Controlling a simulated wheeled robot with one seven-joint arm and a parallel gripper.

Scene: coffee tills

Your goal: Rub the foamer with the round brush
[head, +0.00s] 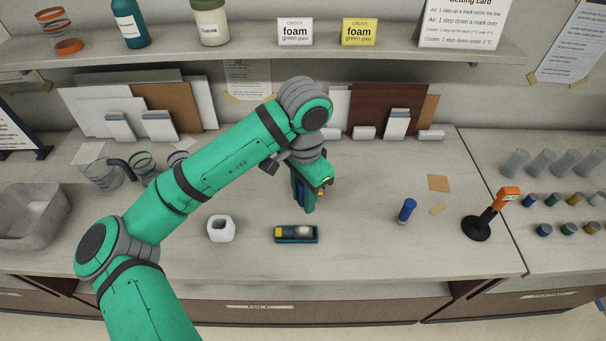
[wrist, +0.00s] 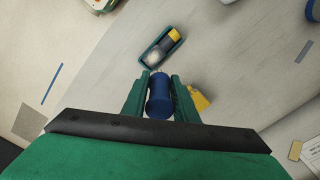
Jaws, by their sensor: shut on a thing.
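My gripper (head: 307,207) hangs fingers-down over the middle of the counter. It is shut on a blue cylindrical thing (wrist: 159,97), which shows between the fingers in the wrist view. I cannot tell whether this is the foamer or a brush; its lower end is unclear. A teal tray (head: 315,241) lies on the counter just in front of the gripper. In it lies a tool with a yellow end, dark middle and pale rounded head (head: 303,231), perhaps the round brush. The held thing is apart from this tool. Another blue cylinder (head: 406,210) stands upright to the right.
A white cup (head: 221,230) stands left of the tray. An orange-and-black stand (head: 478,226) is at the right. A yellow thing (wrist: 199,101) shows beside the fingers in the wrist view. Glass jugs (head: 103,174) and a metal basin (head: 28,215) are at the left.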

